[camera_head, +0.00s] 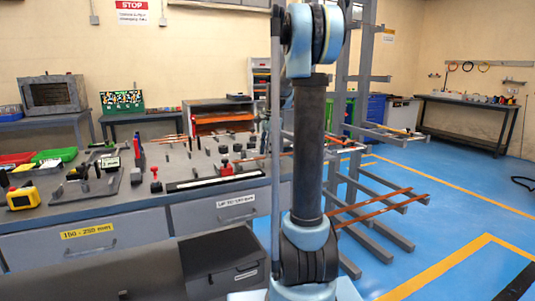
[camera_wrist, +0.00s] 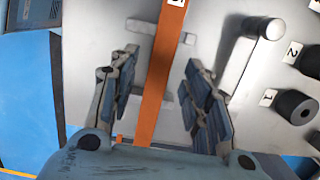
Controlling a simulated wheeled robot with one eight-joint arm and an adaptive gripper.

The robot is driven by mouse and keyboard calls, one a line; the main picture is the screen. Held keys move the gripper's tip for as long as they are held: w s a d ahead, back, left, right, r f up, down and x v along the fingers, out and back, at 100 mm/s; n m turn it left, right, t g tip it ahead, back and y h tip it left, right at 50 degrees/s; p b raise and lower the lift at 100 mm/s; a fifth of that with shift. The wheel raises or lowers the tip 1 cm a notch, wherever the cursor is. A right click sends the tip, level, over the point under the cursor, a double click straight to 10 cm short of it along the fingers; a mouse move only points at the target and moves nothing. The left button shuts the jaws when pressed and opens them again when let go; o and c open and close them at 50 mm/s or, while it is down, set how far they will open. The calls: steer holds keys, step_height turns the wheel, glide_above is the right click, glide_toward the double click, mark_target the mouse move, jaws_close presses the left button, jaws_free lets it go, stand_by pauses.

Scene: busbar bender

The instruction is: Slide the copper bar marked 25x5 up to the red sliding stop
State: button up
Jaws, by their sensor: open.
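In the wrist view a flat copper bar (camera_wrist: 163,75) runs from the top edge down between my fingers. A white label with a dark mark, cut off by the frame, shows at its top end; I cannot read the full size. My gripper (camera_wrist: 160,58) is open, with one finger on each side of the bar and a gap on both sides. A thin copper bar (camera_head: 262,157) lies on the bench, partly behind my arm. A small red block (camera_head: 226,169) stands near its left end; I cannot tell surely if it is the sliding stop.
In the wrist view, dark rollers (camera_wrist: 296,106) with number tags and a pale post (camera_wrist: 268,29) stand right of the gripper. In the head view, the grey bench (camera_head: 110,205) holds several tools. A rack with copper bars (camera_head: 385,207) stands at right, beside open blue floor.

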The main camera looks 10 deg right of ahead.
steer(key=shift+f, duration=0.1)
steer(key=shift+c, duration=0.5)
jaws_close()
steer(key=shift+s+a, duration=0.2)
steer(key=shift+a, duration=0.45)
steer(key=shift+s+a, duration=0.15)
steer(key=shift+a, duration=0.45)
steer(key=shift+o, duration=0.5)
jaws_free()
